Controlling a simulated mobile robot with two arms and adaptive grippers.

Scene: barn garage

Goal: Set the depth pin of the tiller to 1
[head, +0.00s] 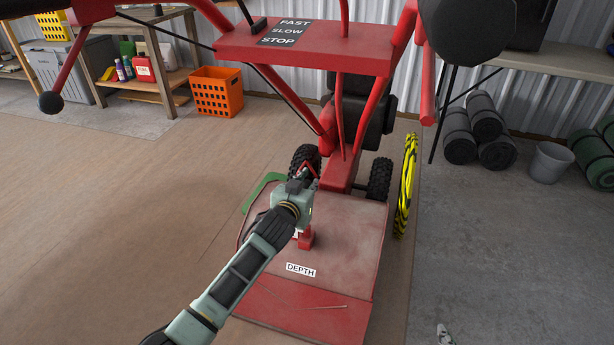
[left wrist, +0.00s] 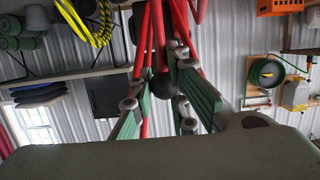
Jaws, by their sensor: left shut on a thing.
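The red tiller (head: 300,45) stands in the middle of the head view. Its flat red rear cover (head: 345,245) bears a white DEPTH label (head: 301,270). A short red post (head: 306,240) rises from the cover, partly hidden by my left arm. My left gripper (head: 306,176) is above this post, shut on a small red part that looks like the depth pin (head: 306,169). Its green fingers also show in the left wrist view (left wrist: 163,95), where the pin cannot be made out. The pin's setting is hidden. A grey piece at the bottom edge may be my right gripper (head: 445,335).
The tiller's bars and its FAST, SLOW, STOP panel (head: 285,33) stand above and behind the gripper. A yellow-black hoop (head: 406,186) is at its right. An orange crate (head: 217,92) and a grey bucket (head: 550,162) stand farther back. The floor at left is clear.

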